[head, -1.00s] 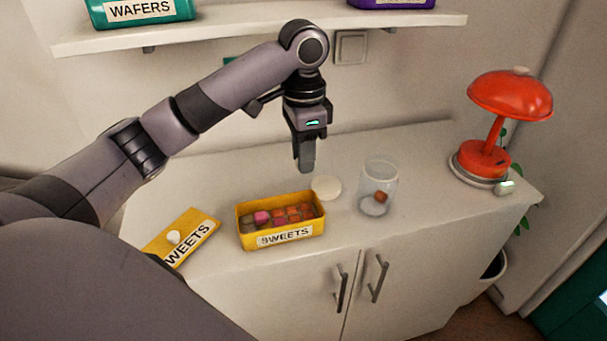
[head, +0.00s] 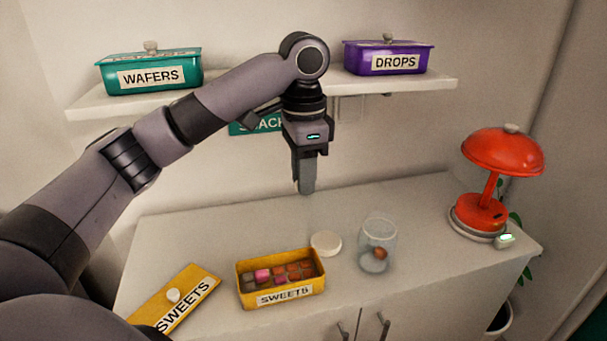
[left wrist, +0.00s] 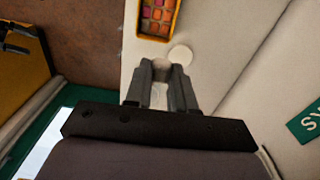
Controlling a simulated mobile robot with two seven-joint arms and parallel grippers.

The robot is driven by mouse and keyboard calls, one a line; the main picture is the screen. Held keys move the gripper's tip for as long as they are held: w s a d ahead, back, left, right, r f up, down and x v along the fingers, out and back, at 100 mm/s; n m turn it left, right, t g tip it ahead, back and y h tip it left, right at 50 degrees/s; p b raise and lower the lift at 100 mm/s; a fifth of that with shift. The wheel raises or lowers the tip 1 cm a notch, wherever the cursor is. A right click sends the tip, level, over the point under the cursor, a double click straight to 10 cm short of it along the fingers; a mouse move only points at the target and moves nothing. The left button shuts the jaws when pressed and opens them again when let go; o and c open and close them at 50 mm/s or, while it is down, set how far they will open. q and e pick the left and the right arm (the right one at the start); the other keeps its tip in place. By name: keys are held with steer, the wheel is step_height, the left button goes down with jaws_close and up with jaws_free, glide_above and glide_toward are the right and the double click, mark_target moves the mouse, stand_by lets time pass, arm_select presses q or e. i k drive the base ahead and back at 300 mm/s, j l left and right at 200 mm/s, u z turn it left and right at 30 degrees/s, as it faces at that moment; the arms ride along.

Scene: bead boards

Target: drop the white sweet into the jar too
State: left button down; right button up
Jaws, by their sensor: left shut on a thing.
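My left gripper (head: 305,190) hangs fingers-down above the cabinet top, behind the sweets tin and left of the jar. It is shut on a small pale thing, which shows between the fingertips in the left wrist view (left wrist: 161,67) and looks like the white sweet; the fingers mostly hide it. The clear glass jar (head: 377,236) stands open on the cabinet with a brown-orange sweet (head: 380,253) inside. A round white lid (head: 326,243) lies beside it. The yellow sweets tin (head: 282,297) is open and holds several pink, orange and brown sweets. My right gripper is not in view.
The tin's yellow lid (head: 185,301) lies at the left. A red lamp (head: 502,152) stands at the right end. A shelf (head: 285,98) with a teal wafers tin (head: 150,74) and a purple drops tin (head: 388,58) runs behind my arm. The cabinet top behind the jar is clear.

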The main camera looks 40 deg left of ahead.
mark_target(377, 268)
steer(key=i+l+u, duration=0.4)
steer(key=i+l, duration=0.15)
steer(key=l, duration=0.15)
steer(key=i+l+u, duration=0.2)
steer(key=l, duration=0.2)
steer(key=i, duration=0.05)
